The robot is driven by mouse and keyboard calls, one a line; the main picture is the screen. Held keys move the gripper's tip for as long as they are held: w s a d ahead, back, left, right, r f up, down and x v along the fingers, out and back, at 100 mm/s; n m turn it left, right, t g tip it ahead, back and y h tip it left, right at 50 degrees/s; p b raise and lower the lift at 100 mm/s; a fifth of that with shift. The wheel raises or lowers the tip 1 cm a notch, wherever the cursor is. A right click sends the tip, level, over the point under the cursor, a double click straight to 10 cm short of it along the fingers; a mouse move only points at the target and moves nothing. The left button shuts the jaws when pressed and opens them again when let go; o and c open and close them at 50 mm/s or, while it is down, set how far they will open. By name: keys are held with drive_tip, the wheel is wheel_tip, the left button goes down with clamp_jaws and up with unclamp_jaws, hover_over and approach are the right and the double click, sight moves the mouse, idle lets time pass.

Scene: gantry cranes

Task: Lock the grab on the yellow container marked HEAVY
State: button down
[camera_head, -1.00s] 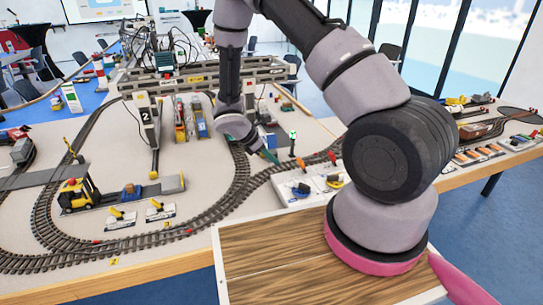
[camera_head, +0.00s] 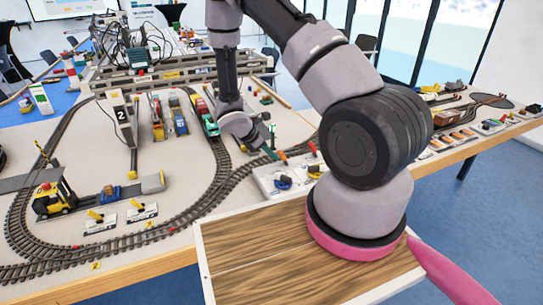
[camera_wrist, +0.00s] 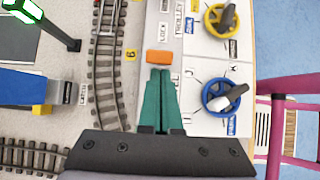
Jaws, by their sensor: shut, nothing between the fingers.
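My gripper (camera_wrist: 160,72) has two teal fingers that are shut with nothing between them. In the wrist view their tips are just below an orange block (camera_wrist: 158,56) on the white control panel (camera_wrist: 196,62), beside a LOCK label. I cannot tell whether they touch it. A yellow knob (camera_wrist: 221,19) and a blue knob (camera_wrist: 222,97) are to the right. In the head view my gripper (camera_head: 270,152) is at the panel's far left edge, close to the orange block (camera_head: 282,157). A yellow wagon-like object (camera_head: 157,120) stands by crane 2 (camera_head: 122,115); no HEAVY mark is readable, so I cannot identify the container.
Curved track (camera_wrist: 103,70) runs left of the panel. A dark post with a green lamp (camera_wrist: 25,10) stands at the wrist view's upper left. A yellow forklift (camera_head: 54,198) is at the left in the head view.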

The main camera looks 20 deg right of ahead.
drive_tip(key=shift+d+r, duration=0.1)
drive_tip(key=shift+d+r+y, duration=0.1)
drive_tip(key=shift+y, duration=0.3)
drive_tip(key=shift+d+r+y, duration=0.15)
drive_tip(key=shift+d+y, duration=0.1)
drive_tip(key=shift+y, duration=0.05)
drive_tip(key=shift+d+r+y, duration=0.45)
drive_tip(key=shift+d+y, duration=0.35)
drive_tip(key=shift+y, duration=0.2)
drive_tip(key=shift+w+d+r+y, duration=0.1)
drive_tip(key=shift+d+r+y, duration=0.1)
drive_tip(key=shift+d+y, duration=0.65)
drive_tip(key=shift+w+d+r+y, duration=0.15)
drive_tip(key=shift+d+y, duration=0.4)
drive_tip(key=shift+y, duration=0.5)
drive_tip(key=shift+s+a, duration=0.1)
drive_tip(key=shift+a, duration=0.05)
drive_tip(key=shift+r, duration=0.2)
drive_tip(key=shift+r, duration=0.65)
